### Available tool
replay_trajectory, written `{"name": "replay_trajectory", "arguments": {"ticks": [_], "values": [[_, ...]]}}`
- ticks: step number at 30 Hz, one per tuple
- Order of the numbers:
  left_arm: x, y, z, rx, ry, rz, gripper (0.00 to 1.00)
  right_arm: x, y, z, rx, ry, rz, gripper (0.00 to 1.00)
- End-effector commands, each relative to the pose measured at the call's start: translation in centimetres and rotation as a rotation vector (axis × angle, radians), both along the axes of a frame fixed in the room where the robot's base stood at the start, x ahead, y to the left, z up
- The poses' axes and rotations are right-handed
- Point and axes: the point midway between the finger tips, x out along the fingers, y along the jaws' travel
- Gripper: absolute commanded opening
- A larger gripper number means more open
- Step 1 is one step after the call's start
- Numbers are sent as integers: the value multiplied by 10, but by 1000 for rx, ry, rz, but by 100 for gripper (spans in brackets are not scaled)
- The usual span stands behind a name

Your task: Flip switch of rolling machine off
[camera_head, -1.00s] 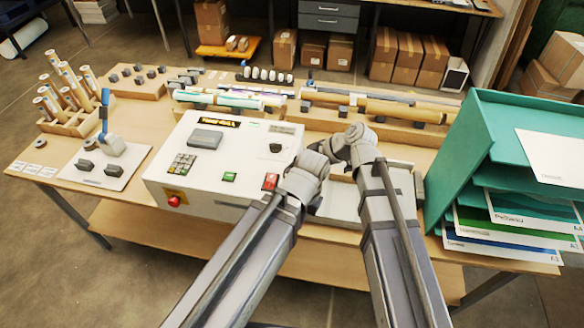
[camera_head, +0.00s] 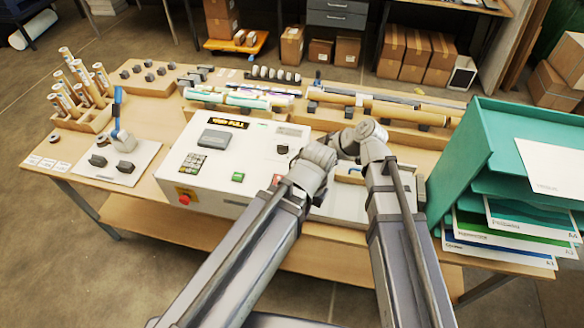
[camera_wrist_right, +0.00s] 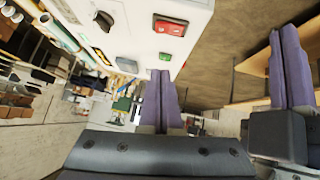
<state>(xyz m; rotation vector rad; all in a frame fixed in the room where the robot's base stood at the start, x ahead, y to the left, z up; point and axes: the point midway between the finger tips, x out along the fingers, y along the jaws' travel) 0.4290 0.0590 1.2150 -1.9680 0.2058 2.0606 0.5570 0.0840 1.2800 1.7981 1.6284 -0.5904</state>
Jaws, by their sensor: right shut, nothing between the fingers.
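The white rolling machine (camera_head: 225,165) stands on the wooden table. Its red rocker switch (camera_head: 277,180) is at the front right of the panel, partly covered by my left arm. The right wrist view shows the switch (camera_wrist_right: 169,25) in its dark frame near the top; which way it is pressed is unclear. A green button (camera_wrist_right: 164,57) is beside it. My right gripper (camera_wrist_right: 161,75) is shut and empty, its tips below the switch in that view, apart from it. My left gripper (camera_wrist_right: 284,35) shows at the right edge, fingers together and empty. Both grippers' fingers are hidden in the head view.
A blue-handled lever (camera_head: 118,115) stands left. A green paper rack (camera_head: 480,140) stands close right of my right arm. Rolls lie behind.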

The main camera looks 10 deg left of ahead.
Motion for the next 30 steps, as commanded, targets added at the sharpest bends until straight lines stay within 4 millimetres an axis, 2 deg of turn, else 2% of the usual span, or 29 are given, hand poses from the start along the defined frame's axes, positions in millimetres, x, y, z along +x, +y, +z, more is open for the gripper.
{"name": "replay_trajectory", "arguments": {"ticks": [1,15,22,30], "values": [[0,0,-10,0,0,-3,0,2,5,-10,0,0,1,0],[1,0,-74,0,-2,-18,0,14,69,-74,0,-1,3,0],[1,0,-96,0,-3,-15,0,17,65,-96,0,-1,-1,0],[1,0,-105,0,-3,-14,0,19,65,-105,0,0,0,0]]}}
